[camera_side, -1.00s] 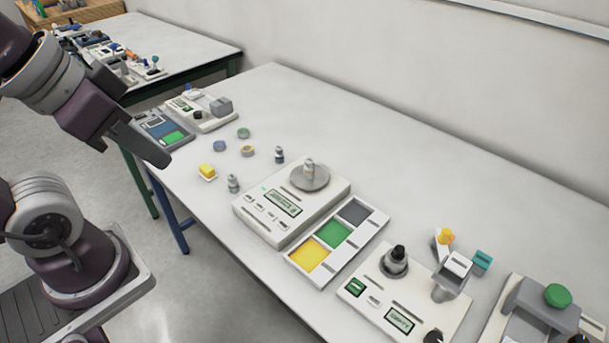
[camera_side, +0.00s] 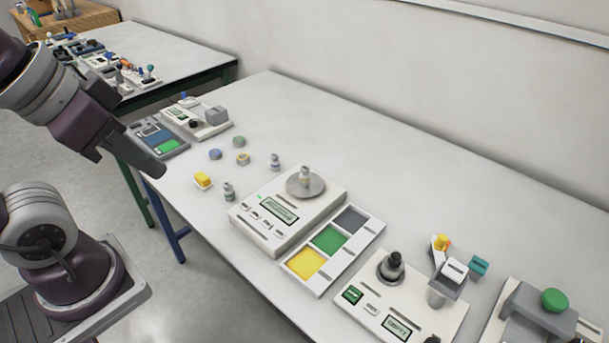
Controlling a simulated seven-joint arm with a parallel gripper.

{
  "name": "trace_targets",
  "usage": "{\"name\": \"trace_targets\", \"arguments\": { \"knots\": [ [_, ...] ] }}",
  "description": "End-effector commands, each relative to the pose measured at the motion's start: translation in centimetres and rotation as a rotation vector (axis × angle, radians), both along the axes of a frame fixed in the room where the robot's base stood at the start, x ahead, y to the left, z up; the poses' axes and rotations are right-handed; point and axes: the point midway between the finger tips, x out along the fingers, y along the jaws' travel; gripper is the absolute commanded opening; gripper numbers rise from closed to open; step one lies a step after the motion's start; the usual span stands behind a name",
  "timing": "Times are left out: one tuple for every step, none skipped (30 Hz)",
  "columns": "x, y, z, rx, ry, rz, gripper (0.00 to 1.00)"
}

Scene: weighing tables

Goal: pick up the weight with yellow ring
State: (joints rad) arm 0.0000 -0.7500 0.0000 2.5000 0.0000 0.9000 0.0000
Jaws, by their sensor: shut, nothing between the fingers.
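Several small grey metal weights stand on the near table. One weight (camera_side: 304,176) is upright on the round pan of the white scale (camera_side: 262,229). A second weight (camera_side: 229,192) stands left of the scale, and a third (camera_side: 275,162) stands behind it. The rings are too small here to tell which one is yellow. My gripper (camera_side: 157,170) is at the left, shut and empty, pointing down to the right. It is apart from all the weights, over the left end of the table in the picture.
More devices (camera_side: 397,299) fill the right front. The table's back (camera_side: 400,165) is clear.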

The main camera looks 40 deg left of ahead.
Motion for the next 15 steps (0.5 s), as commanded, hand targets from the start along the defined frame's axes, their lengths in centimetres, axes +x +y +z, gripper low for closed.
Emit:
{"name": "trace_targets", "arguments": {
  "knots": [
    [0.00, 0.00, 0.00, 0.000, 0.000, 0.000, 0.00],
    [0.00, 0.00, 0.00, 0.000, 0.000, 0.000, 0.06],
    [0.00, 0.00, 0.00, 0.000, 0.000, 0.000, 0.14],
    [0.00, 0.00, 0.00, 0.000, 0.000, 0.000, 0.20],
    [0.00, 0.00, 0.00, 0.000, 0.000, 0.000, 0.26],
    [0.00, 0.00, 0.00, 0.000, 0.000, 0.000, 0.33],
    [0.00, 0.00, 0.00, 0.000, 0.000, 0.000, 0.39],
    [0.00, 0.00, 0.00, 0.000, 0.000, 0.000, 0.45],
    [0.00, 0.00, 0.00, 0.000, 0.000, 0.000, 0.50],
    [0.00, 0.00, 0.00, 0.000, 0.000, 0.000, 0.50],
    [0.00, 0.00, 0.00, 0.000, 0.000, 0.000, 0.50],
    [0.00, 0.00, 0.00, 0.000, 0.000, 0.000, 0.50],
    [0.00, 0.00, 0.00, 0.000, 0.000, 0.000, 0.50],
    [0.00, 0.00, 0.00, 0.000, 0.000, 0.000, 0.50],
    [0.00, 0.00, 0.00, 0.000, 0.000, 0.000, 0.50]
  ]
}}
